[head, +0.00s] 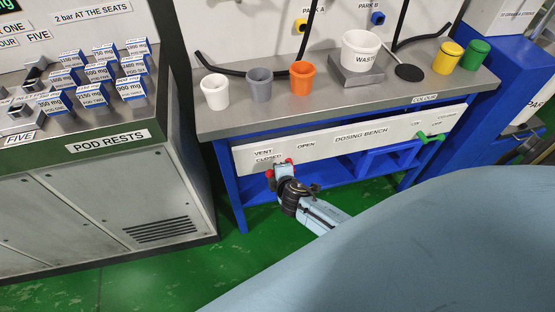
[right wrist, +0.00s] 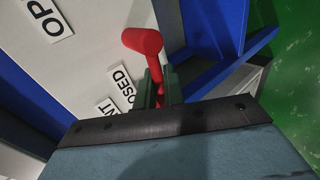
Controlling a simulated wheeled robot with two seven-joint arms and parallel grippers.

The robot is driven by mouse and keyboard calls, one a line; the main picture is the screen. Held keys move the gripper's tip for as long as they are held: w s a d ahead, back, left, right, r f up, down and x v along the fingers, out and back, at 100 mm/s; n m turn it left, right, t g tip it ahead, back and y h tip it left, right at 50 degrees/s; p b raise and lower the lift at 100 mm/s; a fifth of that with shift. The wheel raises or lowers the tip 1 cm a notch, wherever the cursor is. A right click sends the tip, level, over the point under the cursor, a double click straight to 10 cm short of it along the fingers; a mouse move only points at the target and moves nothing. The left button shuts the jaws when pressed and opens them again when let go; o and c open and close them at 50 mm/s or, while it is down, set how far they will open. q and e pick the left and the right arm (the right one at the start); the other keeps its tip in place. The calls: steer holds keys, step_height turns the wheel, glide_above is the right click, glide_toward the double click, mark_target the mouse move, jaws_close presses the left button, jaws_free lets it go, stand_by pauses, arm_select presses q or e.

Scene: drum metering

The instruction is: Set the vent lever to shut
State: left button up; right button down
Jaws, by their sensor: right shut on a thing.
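The red vent lever (head: 270,174) is on the front panel of the dosing bench, just below the "VENT" and "CLOSED" labels. My right gripper (head: 279,169) reaches it from below and covers part of it. In the right wrist view the lever's thick red end (right wrist: 143,41) sticks out past the fingers, and its stem runs down between the two dark fingers (right wrist: 160,88). The gripper is shut on the lever. The "CLOSED" label (right wrist: 121,84) is close beside the fingers; the "OPEN" label (right wrist: 45,18) is farther off. The lever's pivot is hidden. My left gripper is not in view.
White, grey and orange cups (head: 302,78), a waste tub (head: 360,50) and yellow and green containers (head: 447,57) stand on the bench top (head: 235,118). A green lever (head: 431,137) is at the panel's right. A pod cabinet (head: 120,190) stands left. Green floor lies below.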

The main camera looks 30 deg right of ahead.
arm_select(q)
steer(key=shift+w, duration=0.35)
arm_select(e)
steer(key=shift+a+f, duration=0.1)
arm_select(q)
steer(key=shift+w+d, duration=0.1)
arm_select(e)
steer(key=shift+n+h, duration=0.3)
steer(key=c, duration=1.6)
jaws_free()
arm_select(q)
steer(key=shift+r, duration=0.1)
